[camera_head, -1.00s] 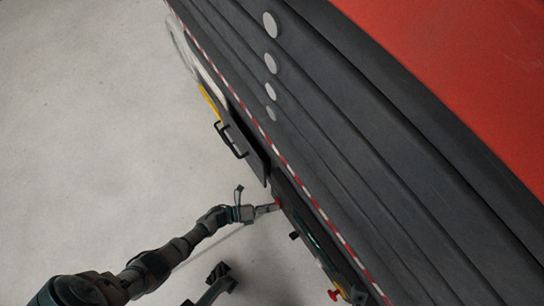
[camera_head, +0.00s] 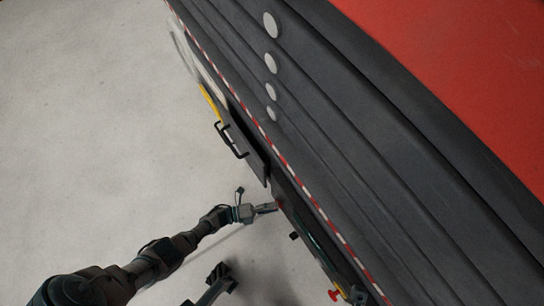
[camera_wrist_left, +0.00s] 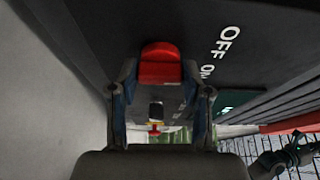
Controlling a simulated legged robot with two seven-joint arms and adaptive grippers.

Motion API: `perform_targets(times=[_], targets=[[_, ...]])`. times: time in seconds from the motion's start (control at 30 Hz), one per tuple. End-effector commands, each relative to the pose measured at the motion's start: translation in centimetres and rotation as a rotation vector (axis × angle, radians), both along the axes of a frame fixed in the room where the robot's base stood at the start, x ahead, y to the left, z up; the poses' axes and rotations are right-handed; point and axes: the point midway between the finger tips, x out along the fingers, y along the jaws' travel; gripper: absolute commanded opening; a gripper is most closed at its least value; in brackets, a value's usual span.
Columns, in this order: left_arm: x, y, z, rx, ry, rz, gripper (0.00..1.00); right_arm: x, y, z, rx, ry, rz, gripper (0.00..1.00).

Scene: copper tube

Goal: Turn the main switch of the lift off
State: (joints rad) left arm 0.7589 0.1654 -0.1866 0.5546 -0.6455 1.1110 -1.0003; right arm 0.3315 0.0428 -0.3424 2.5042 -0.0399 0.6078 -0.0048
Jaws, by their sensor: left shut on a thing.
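The red main switch (camera_wrist_left: 160,66) is on the lift's dark side panel, with white OFF and ON lettering to its right in the left wrist view. My left gripper (camera_wrist_left: 159,82) is shut on it, one finger on each side. In the head view my left gripper (camera_head: 272,207) reaches the lift's dark side from the left. Only a small red spot of the switch (camera_head: 280,204) shows there. The switch's exact angle is hard to tell. A dark part, probably my right gripper (camera_head: 219,277), shows at the bottom; its jaws are unclear.
The lift's dark side (camera_head: 330,130) runs diagonally, with a red and white stripe. A panel with a black handle (camera_head: 231,140) is above my gripper. A black knob (camera_head: 294,236) and a red button (camera_head: 333,295) are farther down. Grey floor on the left is clear.

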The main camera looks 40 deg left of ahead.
Motion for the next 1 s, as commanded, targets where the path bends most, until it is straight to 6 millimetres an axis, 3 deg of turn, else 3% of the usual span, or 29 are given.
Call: perform_targets(times=[0.17,0.2,0.3,0.67,1.0], targets=[[0.0,0.6,-0.4,0.006,0.011,0.012,0.13,0.0,0.0,-0.1,0.000,0.001,0.000,0.00],[0.0,0.6,-0.4,0.007,0.012,0.013,0.53,0.0,0.0,-0.1,0.000,0.001,0.000,0.00],[0.0,0.5,-0.4,0.005,0.010,0.011,0.73,0.0,0.0,-0.1,0.000,0.001,0.000,0.00],[-0.4,0.5,-0.2,0.004,0.004,0.005,0.73,-0.3,0.0,0.1,-0.004,-0.004,0.000,0.00],[-5.2,5.0,-0.4,0.006,0.008,0.005,0.73,-0.3,0.0,0.2,-0.002,-0.005,0.001,0.00]])
